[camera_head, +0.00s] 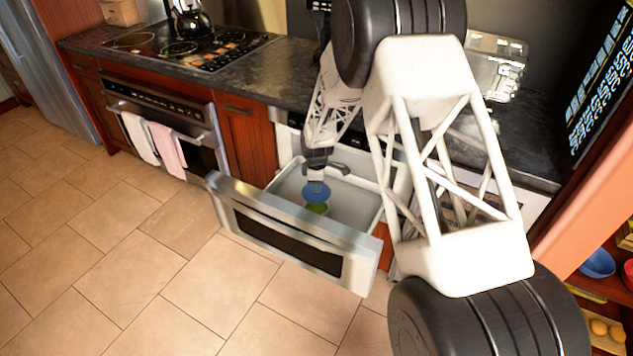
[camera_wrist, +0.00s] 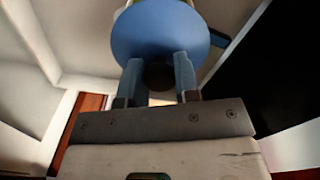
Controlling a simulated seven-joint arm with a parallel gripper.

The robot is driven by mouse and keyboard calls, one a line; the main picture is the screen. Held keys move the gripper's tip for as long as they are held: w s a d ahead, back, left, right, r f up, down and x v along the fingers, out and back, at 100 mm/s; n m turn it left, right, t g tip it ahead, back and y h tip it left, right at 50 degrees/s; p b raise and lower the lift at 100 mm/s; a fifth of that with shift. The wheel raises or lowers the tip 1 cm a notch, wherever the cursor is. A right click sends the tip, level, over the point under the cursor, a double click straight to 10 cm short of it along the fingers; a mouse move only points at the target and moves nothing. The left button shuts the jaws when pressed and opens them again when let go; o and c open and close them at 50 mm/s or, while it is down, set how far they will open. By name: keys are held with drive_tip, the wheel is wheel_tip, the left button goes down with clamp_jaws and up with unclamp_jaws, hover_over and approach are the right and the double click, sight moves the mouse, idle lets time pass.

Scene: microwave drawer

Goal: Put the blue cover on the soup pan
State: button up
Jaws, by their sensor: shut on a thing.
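The round blue cover (camera_head: 317,192) is at my gripper's fingertips, inside the open drawer. In the wrist view the blue cover (camera_wrist: 160,32) is a wide disc in front of the two fingers. My gripper (camera_head: 318,178) points down into the drawer and is shut on the cover, with a dark knob-like part between the fingers in the wrist view (camera_wrist: 159,64). A small green thing, seemingly the soup pan (camera_head: 316,208), shows just below the cover and is partly hidden by it. I cannot tell whether cover and pan touch.
The pulled-out drawer (camera_head: 300,236) has pale inner walls and a metal front around the gripper. A stove with a kettle (camera_head: 190,22) stands at the back left. Shelves with a blue bowl (camera_head: 597,263) are at the right. The tiled floor in front is clear.

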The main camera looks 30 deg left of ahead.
drive_tip(key=shift+f, duration=0.15)
drive_tip(key=shift+f, duration=2.8)
drive_tip(key=shift+f, duration=0.45)
idle(0.9)
drive_tip(key=o, duration=1.5)
drive_tip(key=shift+c, duration=0.2)
drive_tip(key=shift+r, duration=0.2)
drive_tip(key=shift+r, duration=3.35)
